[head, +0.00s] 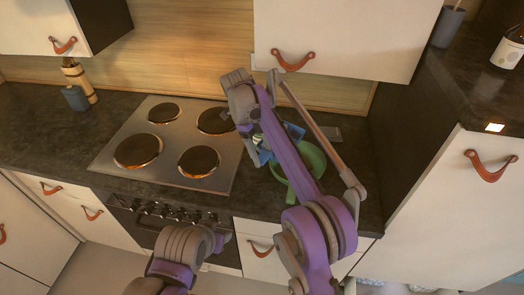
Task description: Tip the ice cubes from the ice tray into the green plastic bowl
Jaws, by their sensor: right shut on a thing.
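The green plastic bowl (311,158) stands on the dark counter right of the stove, partly hidden behind my right arm. A blue thing, which looks like the ice tray (293,131), shows on both sides of that arm, at the bowl's back left. My right gripper (256,143) is shut on it, mostly covered by my own wrist. The tray's tilt and any ice cubes in it are hidden, and I cannot tell whether cubes are in the bowl. My left arm comes in at the bottom, in front of the oven, and its fingers do not show.
A stove (180,145) with several round burners lies left of the bowl. A grey cup (75,98) and a wooden holder (79,80) stand at the far left. A wall cabinet (345,38) hangs above; a tall cabinet (450,200) closes the right side.

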